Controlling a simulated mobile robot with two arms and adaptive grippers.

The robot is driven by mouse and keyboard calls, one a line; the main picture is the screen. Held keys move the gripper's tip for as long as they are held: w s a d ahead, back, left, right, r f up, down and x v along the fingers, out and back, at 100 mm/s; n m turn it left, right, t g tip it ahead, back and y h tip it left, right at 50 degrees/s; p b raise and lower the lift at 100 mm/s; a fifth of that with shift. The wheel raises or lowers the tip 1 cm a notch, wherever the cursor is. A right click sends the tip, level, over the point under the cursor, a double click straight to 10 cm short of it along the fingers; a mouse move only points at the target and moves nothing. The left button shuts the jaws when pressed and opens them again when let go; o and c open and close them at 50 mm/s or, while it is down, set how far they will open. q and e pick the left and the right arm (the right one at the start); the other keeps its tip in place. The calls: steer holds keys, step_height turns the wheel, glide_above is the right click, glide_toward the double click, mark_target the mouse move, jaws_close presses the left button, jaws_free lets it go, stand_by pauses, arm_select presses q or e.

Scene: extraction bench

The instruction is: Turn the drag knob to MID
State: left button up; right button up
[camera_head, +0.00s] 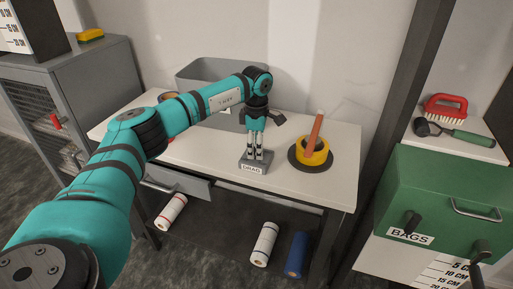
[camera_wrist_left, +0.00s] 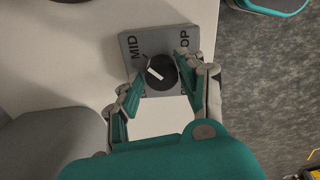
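The drag knob (camera_wrist_left: 162,73) is round and dark with a white pointer bar slanting to the upper left in the left wrist view. It sits on a grey plate (camera_wrist_left: 152,40) with "MID" at its upper left and a partly hidden label ending in "OP" at its upper right. In the head view the grey block labelled DRAG (camera_head: 252,169) stands on the bench. My left gripper (camera_head: 256,148) points down over it. In the left wrist view my left gripper (camera_wrist_left: 160,70) has its fingers apart on either side of the knob; contact is unclear. My right gripper is out of view.
A yellow tape roll with a brown stick (camera_head: 313,150) lies on a dark disc right of the block. A grey bin (camera_head: 215,72) stands behind on the white bench (camera_head: 205,150). A green BAGS box (camera_head: 440,200) is at the right. The bench's front is mostly clear.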

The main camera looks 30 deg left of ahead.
arm_select(q)
steer(key=shift+o, duration=1.3)
steer(key=shift+f, duration=0.1)
step_height(320, 180, up, 12)
steer(key=shift+s, duration=0.1)
